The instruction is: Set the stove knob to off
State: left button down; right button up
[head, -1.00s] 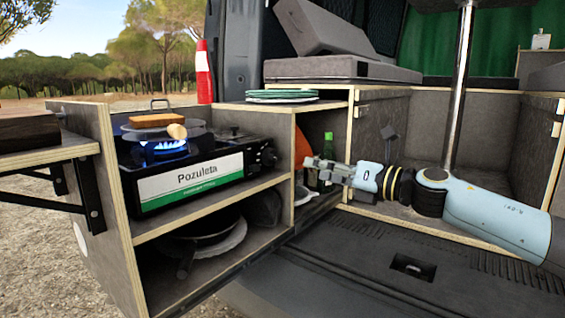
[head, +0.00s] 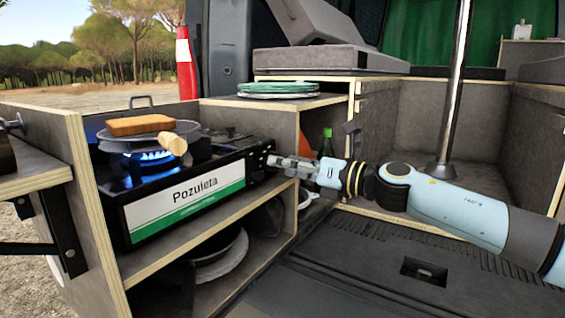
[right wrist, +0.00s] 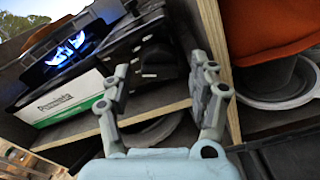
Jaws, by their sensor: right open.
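The camping stove (head: 185,200) stands on the upper shelf with a white and green "Pozuleta" front. A blue flame (head: 150,158) burns under its pan, and the flame also shows in the right wrist view (right wrist: 66,50). The black control panel is at the stove's right end. What looks like the dark knob (right wrist: 150,73) shows on it between my right fingers in the right wrist view. My right gripper (head: 276,162) is open, with its fingertips close in front of the panel. I cannot tell whether they touch the knob.
A pan (head: 140,136) with bread (head: 140,125) and a wooden handle sits over the flame. Dark pans and plates fill the shelf below. Green plates (head: 278,89) lie on the cabinet top. A green bottle (head: 327,146) stands behind my right gripper.

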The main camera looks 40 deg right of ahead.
jog(key=c, duration=0.3)
jog(key=shift+c, duration=1.3)
jog(key=c, duration=0.6)
pick_arm(q)
notch_tip(320, 180, up, 11)
jog(key=d+p, duration=0.1)
jog(key=p, duration=1)
jog(key=shift+s+d+f+p, duration=0.2)
jog(key=shift+s+d+p, duration=0.05)
jog(key=shift+d+p, duration=0.1)
pick_arm(e)
jog(key=shift+m, duration=6.5)
